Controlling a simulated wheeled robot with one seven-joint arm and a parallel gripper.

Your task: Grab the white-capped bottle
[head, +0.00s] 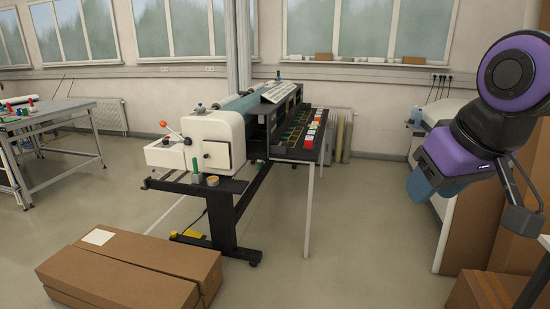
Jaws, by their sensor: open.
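I cannot make out a white-capped bottle with certainty. A small green upright item (195,170), perhaps a bottle, stands on the dark shelf at the front of the white machine; its cap is not clear. Small red, green and white items (30,106) on the left table are too small to tell apart. My gripper (519,215), a dark part at the end of my purple arm, is at the right edge, partly seen. It is open and far from these items, with nothing visible in it.
The white machine (215,135) on black legs stands mid-room. A cardboard box (140,265) lies on the floor at front left. A metal-framed table (60,115) is at far left. Boxes and a white cabinet stand at right. Floor between machine and cabinet is clear.

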